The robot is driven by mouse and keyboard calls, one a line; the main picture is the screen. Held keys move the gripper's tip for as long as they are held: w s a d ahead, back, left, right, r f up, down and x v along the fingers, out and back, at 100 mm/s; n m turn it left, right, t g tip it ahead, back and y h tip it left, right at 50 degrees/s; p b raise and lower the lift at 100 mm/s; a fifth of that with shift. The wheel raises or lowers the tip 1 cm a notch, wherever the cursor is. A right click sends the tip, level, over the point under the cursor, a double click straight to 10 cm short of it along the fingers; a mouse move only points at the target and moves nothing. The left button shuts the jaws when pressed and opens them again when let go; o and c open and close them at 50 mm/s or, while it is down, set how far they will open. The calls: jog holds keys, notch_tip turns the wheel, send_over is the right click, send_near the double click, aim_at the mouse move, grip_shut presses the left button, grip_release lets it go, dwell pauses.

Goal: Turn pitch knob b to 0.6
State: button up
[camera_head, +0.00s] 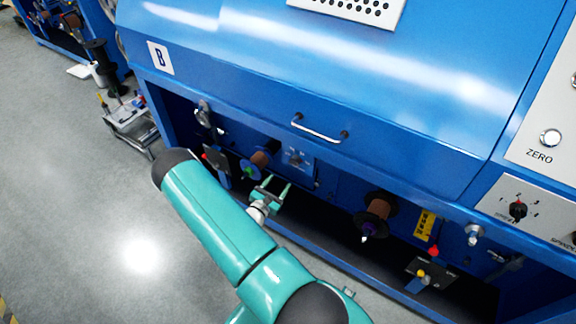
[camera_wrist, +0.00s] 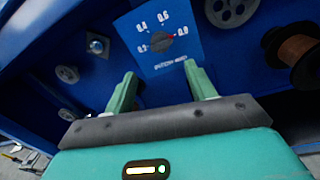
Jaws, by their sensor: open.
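The pitch knob (camera_wrist: 161,43) is a small dark knob on a blue plate marked 0.2, 0.4, 0.6 and 0.8 in the wrist view. A small red mark on it appears to point toward 0.8. In the head view the plate (camera_head: 297,159) is on the blue machine's recessed front, below the hood handle, and the knob is too small to read. My gripper (camera_wrist: 161,76) is open and empty, its green fingers apart, short of the plate and below the knob in the wrist picture. It also shows in the head view (camera_head: 271,193), in front of the recess.
A brown spool (camera_wrist: 298,48) juts out at the right of the wrist view. Pale pulleys (camera_wrist: 231,10) and a bolt (camera_wrist: 97,45) surround the plate. The hood handle (camera_head: 319,130) overhangs the recess.

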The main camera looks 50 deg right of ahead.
aim_at(295, 161)
jog(key=w+d, duration=0.1)
jog(key=d, duration=0.9)
jog(key=shift+w+d, duration=0.25)
jog(key=shift+w, duration=0.1)
jog(key=c, duration=0.8)
